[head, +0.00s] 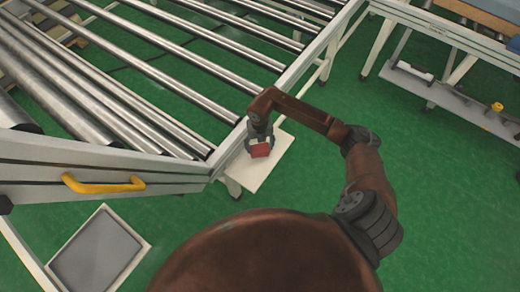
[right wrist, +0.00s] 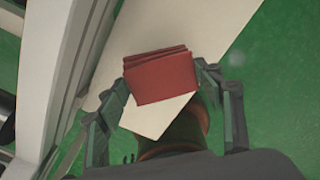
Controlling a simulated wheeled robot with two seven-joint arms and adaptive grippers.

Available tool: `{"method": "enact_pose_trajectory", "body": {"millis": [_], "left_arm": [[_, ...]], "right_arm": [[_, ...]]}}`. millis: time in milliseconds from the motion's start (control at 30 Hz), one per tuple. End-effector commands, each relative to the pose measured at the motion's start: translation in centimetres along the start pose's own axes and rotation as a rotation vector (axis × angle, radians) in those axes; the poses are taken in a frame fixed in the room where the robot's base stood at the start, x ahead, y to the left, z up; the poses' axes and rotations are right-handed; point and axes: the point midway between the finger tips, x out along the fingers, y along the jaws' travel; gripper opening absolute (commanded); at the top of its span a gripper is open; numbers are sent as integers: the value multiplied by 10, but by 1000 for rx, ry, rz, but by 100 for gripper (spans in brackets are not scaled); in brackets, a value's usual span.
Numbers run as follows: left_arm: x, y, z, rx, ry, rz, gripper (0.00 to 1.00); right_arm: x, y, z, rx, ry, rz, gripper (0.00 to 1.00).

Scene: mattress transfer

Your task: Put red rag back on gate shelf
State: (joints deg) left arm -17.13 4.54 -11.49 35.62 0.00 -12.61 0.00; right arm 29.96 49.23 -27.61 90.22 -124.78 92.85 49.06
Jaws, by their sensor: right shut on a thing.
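The red rag (head: 260,150) is a small folded block in my right gripper (head: 260,141), over a pale shelf (head: 262,174) beside the roller conveyor's corner. In the right wrist view the red rag (right wrist: 162,77) sits between the two fingers of the right gripper (right wrist: 162,80), which is shut on it. The pale shelf (right wrist: 215,25) lies beneath the rag there; I cannot tell whether the rag touches it. My left gripper is not in view.
The roller conveyor (head: 185,85) fills the upper left, its frame close to the right gripper. A yellow handle (head: 103,184) is on its near side. A grey tray (head: 100,252) is at lower left. Another bench (head: 455,97) stands at upper right. Green floor on the right is clear.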

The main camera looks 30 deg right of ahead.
Motion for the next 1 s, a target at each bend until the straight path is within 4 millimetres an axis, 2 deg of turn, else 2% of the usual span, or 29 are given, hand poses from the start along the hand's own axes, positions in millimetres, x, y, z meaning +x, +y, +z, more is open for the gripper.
{"method": "enact_pose_trajectory", "body": {"millis": [167,333,733,767,1000], "left_arm": [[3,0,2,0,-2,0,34],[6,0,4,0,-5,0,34],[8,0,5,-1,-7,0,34],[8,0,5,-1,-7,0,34],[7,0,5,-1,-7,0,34]], "right_arm": [[13,-5,8,2,2,-1,38],[38,-4,7,0,2,0,38],[44,-4,7,-1,0,-1,38],[44,-4,7,-1,-1,-1,62],[43,-4,7,-1,-1,0,78]]}}
